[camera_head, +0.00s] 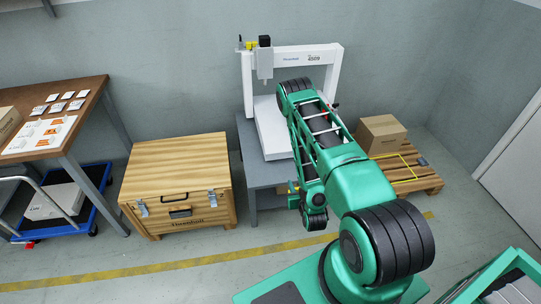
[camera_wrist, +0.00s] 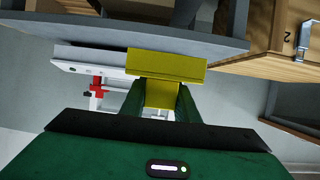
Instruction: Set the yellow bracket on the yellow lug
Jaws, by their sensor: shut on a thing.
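The yellow bracket (camera_wrist: 166,66) is a flat yellow plate with a narrower part below it, held between the two green fingers of my gripper (camera_wrist: 162,100) in the wrist view. In the head view a bit of yellow (camera_head: 293,187) shows beside my gripper, low at the front of the grey bench. A small yellow piece (camera_head: 251,45), possibly the yellow lug, sits at the upper left of the white gantry (camera_head: 335,80), next to the screwdriver head (camera_head: 264,62). My gripper is well below and to the right of it. My arm hides part of the gantry.
The grey bench (camera_head: 245,150) carries the gantry. A wooden crate (camera_head: 175,165) stands left of it, and a cardboard box (camera_head: 381,134) on a pallet (camera_head: 425,178) stands right. A table (camera_head: 75,110) and blue cart (camera_head: 92,215) are far left. The front floor is partly clear.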

